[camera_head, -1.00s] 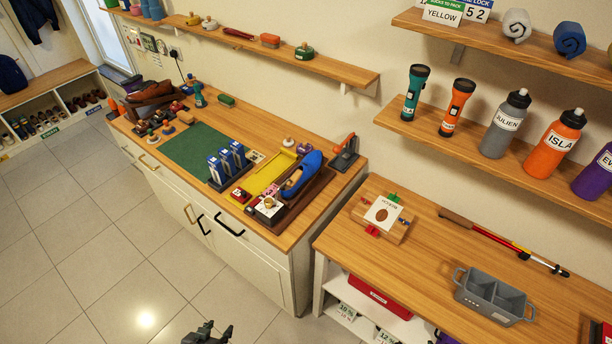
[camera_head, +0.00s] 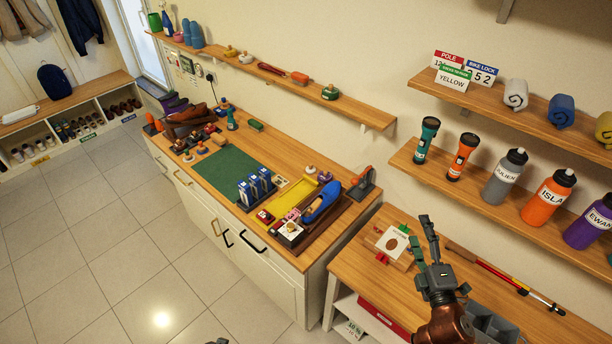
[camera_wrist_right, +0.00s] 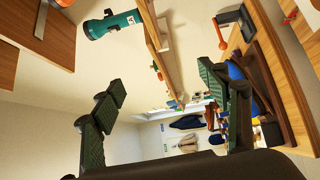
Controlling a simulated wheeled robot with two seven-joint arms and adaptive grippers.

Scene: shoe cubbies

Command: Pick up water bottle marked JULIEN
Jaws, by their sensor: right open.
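The grey water bottle (camera_head: 504,176) with a black cap and a white label, partly readable as JULIEN, stands upright on the lower wall shelf, between the orange torch and the orange ISLA bottle. My right gripper (camera_head: 430,228) is raised in front of the wall, left of the bottle and lower in the picture, apart from it. Its fingers are spread and empty in the wrist view (camera_wrist_right: 163,84), where the bottle does not show. Only a dark tip of my left gripper (camera_head: 218,341) shows at the bottom edge; its jaws cannot be made out.
The lower shelf (camera_head: 455,187) also holds a teal torch (camera_head: 426,140), an orange torch (camera_head: 462,157), the ISLA bottle (camera_head: 547,198) and a purple EWAN bottle (camera_head: 590,222). An upper shelf (camera_head: 480,98) with rolled cloths hangs above. A grey caddy (camera_head: 490,322) stands on the bench below.

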